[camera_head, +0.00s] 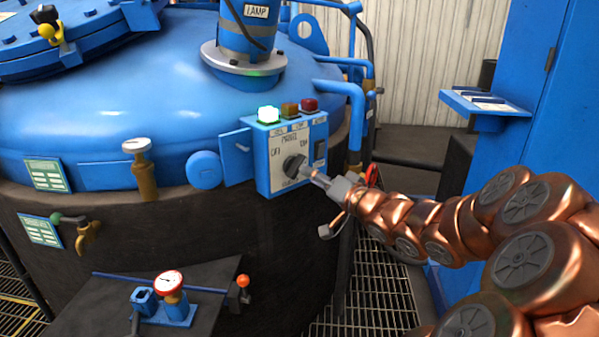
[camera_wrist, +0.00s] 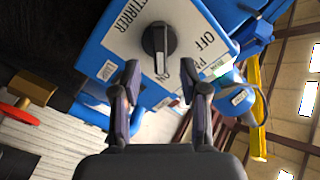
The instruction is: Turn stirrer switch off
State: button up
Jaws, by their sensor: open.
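The same knob (camera_head: 293,166) shows in the head view on the front of a blue control box (camera_head: 262,165). My gripper (camera_wrist: 158,82) is open and empty, its two fingertips apart just below the knob in the wrist view. In the head view my gripper (camera_head: 316,177) is close in front of the knob; contact cannot be told.
A lit green lamp (camera_head: 268,115) and darker orange (camera_head: 289,110) and red (camera_head: 309,105) lamps sit on the box. A black rocker (camera_head: 320,150) is right of the knob. The large blue-topped vessel (camera_head: 120,120) stands behind. A red-handled valve (camera_head: 371,175) is near my arm.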

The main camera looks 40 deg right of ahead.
aim_at(300, 168)
jog(key=shift+w+a+b, duration=0.15)
jog(key=shift+w+b, duration=0.2)
jog(key=shift+w, duration=1.05)
jog(key=shift+w+a+b, duration=0.1)
jog(key=shift+w+b, duration=0.25)
jog(key=shift+w, duration=1.05)
jog(key=shift+c, duration=0.2)
grip_shut()
